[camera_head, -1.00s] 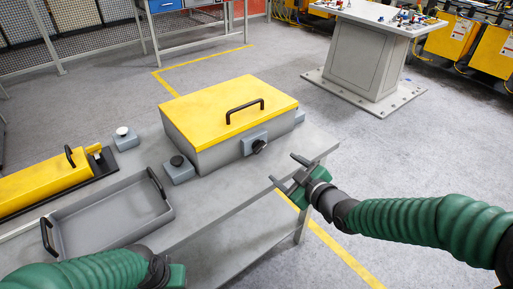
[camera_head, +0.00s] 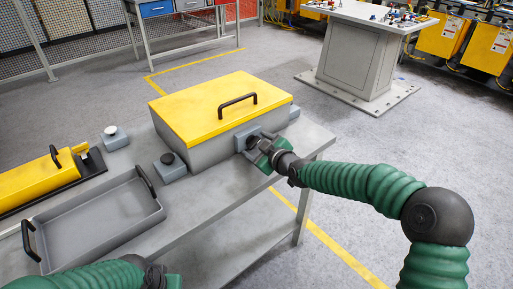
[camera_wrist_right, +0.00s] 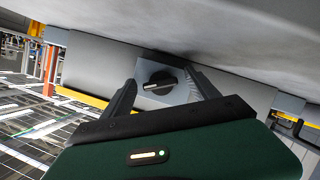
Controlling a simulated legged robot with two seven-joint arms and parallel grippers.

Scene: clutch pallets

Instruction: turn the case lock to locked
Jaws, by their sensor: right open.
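The case (camera_head: 222,108) has a yellow lid with a black handle and a grey body, and stands on the grey bench. Its lock, a black knob with a pale mark on a grey plate, shows in the right wrist view (camera_wrist_right: 160,83). My right gripper (camera_head: 257,148) is at the case's front, in front of the lock, and hides part of it in the head view. In the right wrist view its two fingers (camera_wrist_right: 162,88) stand apart on either side of the knob, with gaps visible. My left gripper (camera_head: 165,281) is at the bottom edge, mostly cut off.
A grey tray (camera_head: 100,222) with black handles lies on the bench. A yellow box (camera_head: 38,180) is at the left. Small grey blocks with a black knob (camera_head: 169,168) and a white knob (camera_head: 114,138) stand near the case.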

